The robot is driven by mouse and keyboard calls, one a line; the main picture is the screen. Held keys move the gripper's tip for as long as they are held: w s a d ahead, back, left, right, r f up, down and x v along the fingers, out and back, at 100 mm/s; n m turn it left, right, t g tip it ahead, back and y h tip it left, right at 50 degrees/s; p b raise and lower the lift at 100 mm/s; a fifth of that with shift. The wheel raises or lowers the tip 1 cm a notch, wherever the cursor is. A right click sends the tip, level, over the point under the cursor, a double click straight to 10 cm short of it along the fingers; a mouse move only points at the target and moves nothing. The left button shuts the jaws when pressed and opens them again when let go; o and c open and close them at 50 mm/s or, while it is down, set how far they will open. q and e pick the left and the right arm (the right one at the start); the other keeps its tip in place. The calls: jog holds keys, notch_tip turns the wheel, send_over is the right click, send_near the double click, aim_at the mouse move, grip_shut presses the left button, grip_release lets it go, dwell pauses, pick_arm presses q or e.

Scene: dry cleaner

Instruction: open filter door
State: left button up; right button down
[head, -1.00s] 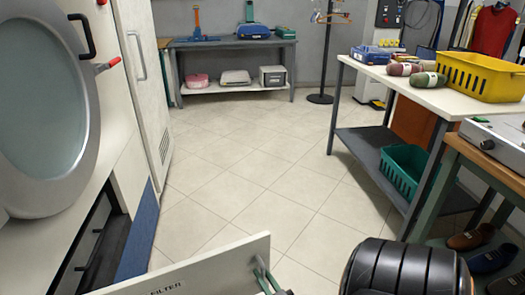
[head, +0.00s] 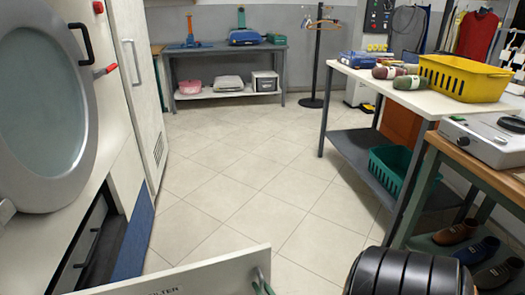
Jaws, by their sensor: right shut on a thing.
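The filter door (head: 205,275) is a pale panel with "FILTER" lettering at the bottom edge of the head view. It stands swung out from the machine (head: 122,200) over the floor, and the compartment (head: 85,245) in the machine's lower front is open and dark inside. My right gripper (head: 263,286) is at the door's right end, shut on its handle; only a small greenish part of it shows, and the frame's lower edge cuts off the rest. My left gripper is not in view.
The machine's large round glass door (head: 42,105) is at left. A work table (head: 400,92) with a yellow basket (head: 465,77) and a wooden-topped bench (head: 480,165) stand at right. A low table (head: 225,48) is at the back. The tiled floor between is clear.

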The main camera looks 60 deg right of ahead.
jog(key=shift+a, duration=0.15)
jog(key=c, duration=0.8)
grip_release()
jog(key=shift+c, duration=0.2)
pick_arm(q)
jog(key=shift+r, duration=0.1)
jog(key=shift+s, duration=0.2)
pick_arm(e)
jog(key=shift+s, duration=0.1)
